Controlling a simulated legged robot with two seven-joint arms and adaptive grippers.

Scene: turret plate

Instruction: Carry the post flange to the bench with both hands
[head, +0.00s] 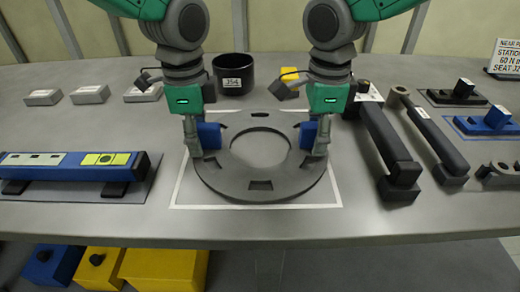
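The post flange (261,190) is a flat dark grey ring with a large round hole and several slots. It is over a white-outlined square on the grey bench (390,226); I cannot tell whether it rests there or hangs just above. A blue grip block stands on its left and right sides. My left gripper (209,143) points down at the left block, its fingers close against it with no clear gap. My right gripper (309,143) does the same at the right block. The inner fingers are partly hidden.
A blue bar (75,169) lies on a mat at the left. Long dark tools (385,150) lie close at the right. Yellow bins (165,269) sit below the front edge.

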